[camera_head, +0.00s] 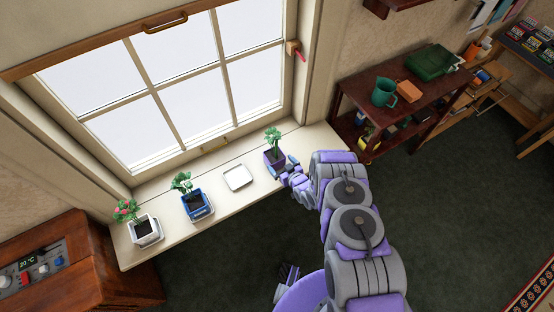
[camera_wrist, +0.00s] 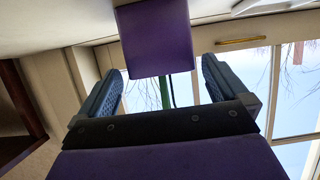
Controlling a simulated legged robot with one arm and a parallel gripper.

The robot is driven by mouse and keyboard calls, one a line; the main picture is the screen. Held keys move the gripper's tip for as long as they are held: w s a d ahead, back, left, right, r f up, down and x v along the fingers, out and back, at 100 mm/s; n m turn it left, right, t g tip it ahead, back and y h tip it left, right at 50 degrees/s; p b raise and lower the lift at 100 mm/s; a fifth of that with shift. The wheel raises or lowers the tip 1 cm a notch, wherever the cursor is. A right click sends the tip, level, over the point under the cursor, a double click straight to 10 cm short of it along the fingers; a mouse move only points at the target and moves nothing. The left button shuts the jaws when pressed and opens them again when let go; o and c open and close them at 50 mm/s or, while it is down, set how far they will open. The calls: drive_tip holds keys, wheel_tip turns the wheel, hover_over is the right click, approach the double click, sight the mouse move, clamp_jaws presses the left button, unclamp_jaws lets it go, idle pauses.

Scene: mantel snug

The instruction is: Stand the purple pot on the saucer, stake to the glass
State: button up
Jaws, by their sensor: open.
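The purple pot (camera_head: 273,158) holds a leafy green plant and stands upright at the right end of the windowsill. The empty white square saucer (camera_head: 238,178) lies on the sill to its left. My gripper (camera_head: 286,167) is open, right beside the pot on the room side. In the wrist view the purple pot (camera_wrist: 155,38) shows upside down, ahead of and between the spread fingers, with gaps on both sides. A green stake or stem (camera_wrist: 165,92) shows below it there. Which side the stake faces is unclear in the head view.
A potted plant in a blue pot (camera_head: 197,207) and one in a white pot (camera_head: 146,232) stand further left on the sill (camera_head: 215,212). The window glass (camera_head: 175,110) is behind.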

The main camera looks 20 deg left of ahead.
drive_tip(key=p+v, duration=0.1)
drive_tip(key=v, duration=0.5)
drive_tip(key=shift+d, duration=0.1)
